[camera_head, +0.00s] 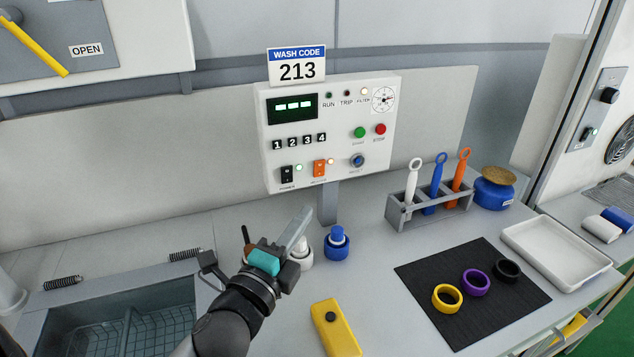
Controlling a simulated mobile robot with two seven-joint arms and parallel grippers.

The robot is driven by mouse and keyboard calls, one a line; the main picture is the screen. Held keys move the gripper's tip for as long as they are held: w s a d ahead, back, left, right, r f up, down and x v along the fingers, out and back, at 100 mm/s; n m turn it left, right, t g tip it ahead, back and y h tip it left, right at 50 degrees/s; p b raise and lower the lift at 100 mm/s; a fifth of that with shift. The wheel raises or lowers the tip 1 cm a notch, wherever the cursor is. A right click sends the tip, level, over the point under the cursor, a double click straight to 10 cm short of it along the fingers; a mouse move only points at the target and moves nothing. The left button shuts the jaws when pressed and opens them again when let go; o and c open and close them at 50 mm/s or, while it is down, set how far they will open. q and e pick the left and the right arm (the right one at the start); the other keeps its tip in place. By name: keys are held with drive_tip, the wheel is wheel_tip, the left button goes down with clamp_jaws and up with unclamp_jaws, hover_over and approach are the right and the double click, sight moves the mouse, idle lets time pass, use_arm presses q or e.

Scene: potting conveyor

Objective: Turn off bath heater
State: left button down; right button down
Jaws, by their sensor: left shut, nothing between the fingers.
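The white control panel (275,112) stands on a post behind the counter. My left gripper (307,214) is shut and empty, below and in front of the panel, apart from the switches. My right gripper is out of view.
White and blue bottles (337,243) stand close beside my left gripper. A yellow device (336,328) lies in front. To the right are a tool rack (430,208), a black mat (420,275) with rings, and a white tray (555,250).

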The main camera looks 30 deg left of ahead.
use_arm(q)
drive_tip(key=shift+w+a+f, duration=0.1)
drive_tip(key=shift+w+f, duration=0.1)
drive_tip(key=shift+f, duration=0.25)
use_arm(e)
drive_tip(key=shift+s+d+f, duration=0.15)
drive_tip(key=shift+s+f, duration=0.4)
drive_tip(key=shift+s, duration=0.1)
use_arm(q)
approach(319, 169)
drive_tip(key=w+d+r, duration=0.1)
drive_tip(key=w+d, duration=0.3)
drive_tip(key=w+a, duration=0.2)
drive_tip(key=a, duration=0.1)
drive_tip(key=shift+w+r+b, duration=0.25)
drive_tip(key=shift+w+b, duration=0.15)
drive_tip(key=shift+a, duration=0.1)
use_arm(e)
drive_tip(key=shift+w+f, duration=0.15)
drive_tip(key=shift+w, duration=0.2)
